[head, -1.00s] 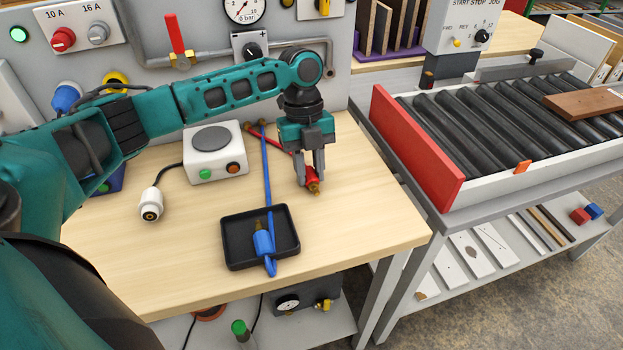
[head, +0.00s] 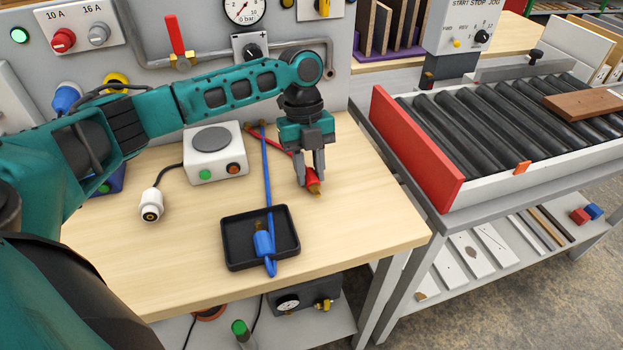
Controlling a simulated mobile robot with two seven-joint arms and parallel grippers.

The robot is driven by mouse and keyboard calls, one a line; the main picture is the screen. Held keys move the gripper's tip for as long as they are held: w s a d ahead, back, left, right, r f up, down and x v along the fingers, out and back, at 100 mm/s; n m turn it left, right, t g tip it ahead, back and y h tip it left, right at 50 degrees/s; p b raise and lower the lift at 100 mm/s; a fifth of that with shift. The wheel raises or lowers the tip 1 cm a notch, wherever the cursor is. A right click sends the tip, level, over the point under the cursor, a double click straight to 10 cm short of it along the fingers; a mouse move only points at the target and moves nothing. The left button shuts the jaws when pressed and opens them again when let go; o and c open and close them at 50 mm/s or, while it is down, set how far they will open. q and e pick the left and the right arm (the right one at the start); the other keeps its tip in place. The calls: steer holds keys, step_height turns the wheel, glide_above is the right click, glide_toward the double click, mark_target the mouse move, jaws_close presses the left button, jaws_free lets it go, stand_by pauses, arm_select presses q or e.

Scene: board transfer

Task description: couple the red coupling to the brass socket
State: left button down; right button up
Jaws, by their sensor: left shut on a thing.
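The red coupling (head: 312,181) has a brass-coloured tip and sits at the end of a red hose (head: 272,139), over the right part of the bench top. My left gripper (head: 311,180) points down and is shut on the red coupling, low over the wood. I cannot tell whether the coupling touches the bench. A brass fitting (head: 263,124) shows at the back of the bench, at the far end of the hoses. I cannot make out a brass socket for certain; my left arm covers part of the wall panel. My right gripper is not in view.
A black tray (head: 229,255) holds a blue coupling (head: 263,243) on a blue hose (head: 267,180). A white box with buttons (head: 215,166) and a white plug (head: 151,204) lie left. A roller conveyor (head: 500,130) with a red end plate stands right. The bench's front right is clear.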

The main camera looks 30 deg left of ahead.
mark_target(311, 176)
arm_select(q)
steer(key=shift+r+p, duration=2)
steer(key=shift+r, duration=0.95)
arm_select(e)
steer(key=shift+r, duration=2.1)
